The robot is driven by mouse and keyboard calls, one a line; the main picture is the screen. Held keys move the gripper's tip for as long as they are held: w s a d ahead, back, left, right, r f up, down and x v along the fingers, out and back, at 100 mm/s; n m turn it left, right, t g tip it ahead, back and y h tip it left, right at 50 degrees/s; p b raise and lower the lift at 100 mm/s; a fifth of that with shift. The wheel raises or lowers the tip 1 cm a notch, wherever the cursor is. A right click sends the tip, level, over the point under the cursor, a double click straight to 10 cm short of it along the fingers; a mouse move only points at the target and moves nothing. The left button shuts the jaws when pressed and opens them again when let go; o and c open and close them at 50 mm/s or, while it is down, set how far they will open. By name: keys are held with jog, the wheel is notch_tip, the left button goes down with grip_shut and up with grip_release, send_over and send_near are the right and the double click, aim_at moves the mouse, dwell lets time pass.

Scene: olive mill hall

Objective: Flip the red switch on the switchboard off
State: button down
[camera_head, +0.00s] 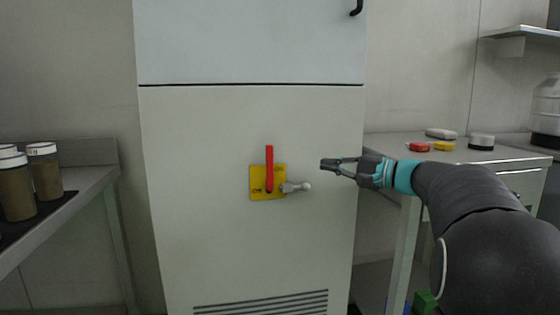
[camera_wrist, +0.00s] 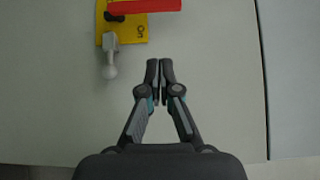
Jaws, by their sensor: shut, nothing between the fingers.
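The red switch (camera_head: 269,167) is a long handle standing upright on a yellow plate (camera_head: 256,188) on the pale cabinet front. A grey knob-ended piece (camera_head: 296,187) juts from the plate's lower right. My gripper (camera_head: 324,164) is to the right of the switch and apart from it. In the wrist view my gripper (camera_wrist: 159,66) is shut and empty, with its fingertips close together.
The switchboard cabinet (camera_head: 200,240) fills the middle, with vents low down. A shelf at left (camera_head: 95,180) holds several brown jars (camera_head: 45,172). The cabinet front around the plate is clear.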

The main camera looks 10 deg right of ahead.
aim_at(269, 170)
jog(key=shift+s+d, duration=0.25)
jog(key=shift+d, duration=0.4)
jog(key=x, duration=0.9)
jog(key=shift+w+a, duration=0.1)
jog(key=shift+a, duration=0.15)
jog(key=a, duration=0.3)
jog(key=shift+w+a, duration=0.1)
jog(key=shift+w, duration=0.15)
jog(key=shift+a, duration=0.6)
